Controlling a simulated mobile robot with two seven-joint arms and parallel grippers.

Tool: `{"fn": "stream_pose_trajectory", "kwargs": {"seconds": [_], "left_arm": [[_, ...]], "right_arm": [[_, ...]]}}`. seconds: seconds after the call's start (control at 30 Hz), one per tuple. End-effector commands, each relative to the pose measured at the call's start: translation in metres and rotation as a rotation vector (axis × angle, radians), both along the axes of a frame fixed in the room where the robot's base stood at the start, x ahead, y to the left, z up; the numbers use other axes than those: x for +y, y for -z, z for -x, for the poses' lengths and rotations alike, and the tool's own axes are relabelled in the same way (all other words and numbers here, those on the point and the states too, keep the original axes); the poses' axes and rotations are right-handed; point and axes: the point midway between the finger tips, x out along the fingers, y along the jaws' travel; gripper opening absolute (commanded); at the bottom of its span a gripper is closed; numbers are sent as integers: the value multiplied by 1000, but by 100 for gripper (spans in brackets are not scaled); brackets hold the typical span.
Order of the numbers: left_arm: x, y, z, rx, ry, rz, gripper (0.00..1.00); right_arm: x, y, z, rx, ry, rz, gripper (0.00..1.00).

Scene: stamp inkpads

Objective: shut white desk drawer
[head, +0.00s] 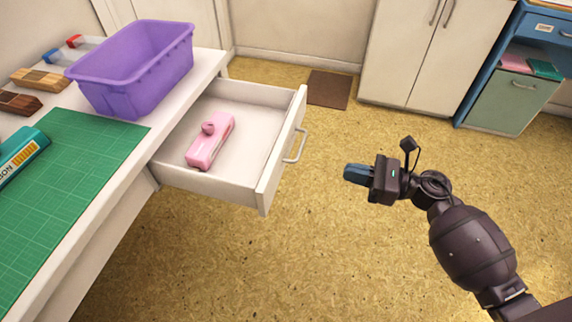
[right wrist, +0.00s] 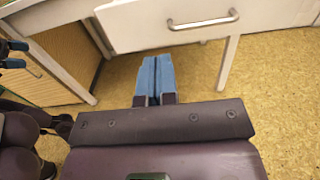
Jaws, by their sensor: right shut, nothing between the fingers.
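The white desk drawer (head: 240,130) is pulled out from the white desk (head: 100,225) and stands open. Its front carries a metal bar handle (head: 295,146). A pink oblong object with a round knob (head: 210,140) lies inside it. My right gripper (head: 350,174) is shut and empty, to the right of the drawer front and apart from it. In the right wrist view its blue fingers (right wrist: 154,78) are together, and the drawer front (right wrist: 150,22) with its handle (right wrist: 203,22) is beyond them. My left gripper does not show in the head view.
A purple bin (head: 130,75), a green cutting mat (head: 70,165) and wooden blocks (head: 40,79) are on the desk. A white cabinet (head: 430,60) and a blue desk (head: 535,40) stand at the back. The floor between drawer and gripper is clear.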

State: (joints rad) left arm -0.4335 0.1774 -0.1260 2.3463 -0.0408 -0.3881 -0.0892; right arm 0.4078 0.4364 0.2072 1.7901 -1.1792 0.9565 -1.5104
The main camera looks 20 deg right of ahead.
Motion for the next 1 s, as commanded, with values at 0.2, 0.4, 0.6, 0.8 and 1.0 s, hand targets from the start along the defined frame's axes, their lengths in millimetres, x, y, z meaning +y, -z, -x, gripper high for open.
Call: {"fn": "stream_pose_trajectory", "kwargs": {"seconds": [0.2, 0.4, 0.6, 0.8, 1.0], "left_arm": [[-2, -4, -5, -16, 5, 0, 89], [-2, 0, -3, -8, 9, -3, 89], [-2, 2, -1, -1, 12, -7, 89], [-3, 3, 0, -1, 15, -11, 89], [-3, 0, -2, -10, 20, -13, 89]], "right_arm": [[14, -1, -10, -13, -8, 10, 0], [42, -1, -29, -12, -7, 8, 0], [71, 0, -49, -10, -6, 7, 0], [97, 0, -66, -9, -6, 7, 0], [112, 0, -76, -7, -5, 7, 0]]}}
